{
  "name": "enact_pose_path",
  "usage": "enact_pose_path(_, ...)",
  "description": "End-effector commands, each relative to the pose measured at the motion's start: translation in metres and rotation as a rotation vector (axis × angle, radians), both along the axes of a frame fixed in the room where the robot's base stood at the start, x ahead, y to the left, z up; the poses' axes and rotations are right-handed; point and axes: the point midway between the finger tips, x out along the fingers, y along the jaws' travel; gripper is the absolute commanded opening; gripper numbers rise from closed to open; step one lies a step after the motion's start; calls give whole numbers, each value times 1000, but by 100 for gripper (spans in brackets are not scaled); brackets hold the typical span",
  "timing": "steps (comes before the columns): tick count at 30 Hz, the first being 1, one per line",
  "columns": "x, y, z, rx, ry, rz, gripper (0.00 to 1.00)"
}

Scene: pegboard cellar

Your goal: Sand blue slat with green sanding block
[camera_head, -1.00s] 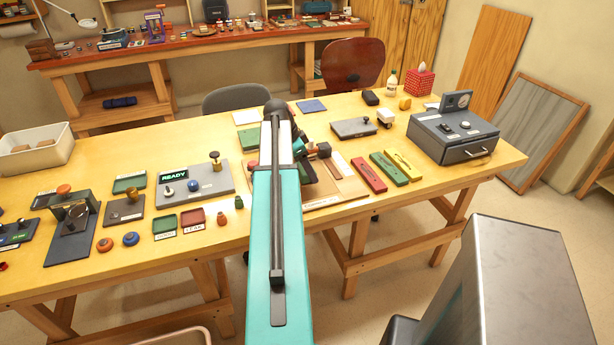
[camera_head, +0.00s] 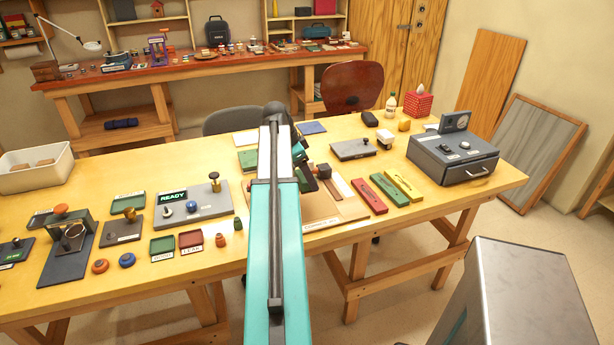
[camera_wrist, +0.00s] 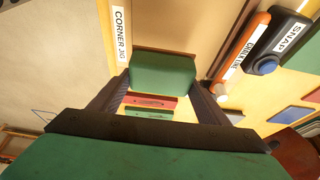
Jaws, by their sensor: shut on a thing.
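My gripper shows in the wrist view (camera_wrist: 160,92), its two dark fingers shut on a green block (camera_wrist: 162,72), the sanding block. In the head view my arm hides the block and most of the gripper, over the wooden corner jig board (camera_head: 346,209). The jig's "CORNER JIG" label shows at the top left of the wrist view. I cannot make out a blue slat in either view; my arm or the block may hide it. Whether the block touches anything is not visible.
Red (camera_head: 368,196), green (camera_head: 389,190) and yellow (camera_head: 404,184) bars lie right of the jig. A grey box (camera_head: 453,158) stands at the table's right end. A grey plate with a READY display (camera_head: 191,205) and small trays (camera_head: 190,239) lie to the left.

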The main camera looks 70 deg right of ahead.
Motion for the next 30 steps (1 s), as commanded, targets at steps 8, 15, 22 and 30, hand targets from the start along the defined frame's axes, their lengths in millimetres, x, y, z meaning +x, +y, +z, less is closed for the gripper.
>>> enact_pose_path(8, 0, 0, 0, 0, 0, 0, 52)
enact_pose_path(15, 9, 4, 1, 0, 0, 25, 52)
enact_pose_path(22, 52, 25, 4, -1, -1, 153, 52)
enact_pose_path(30, 131, 73, 10, -2, 0, 407, 52)
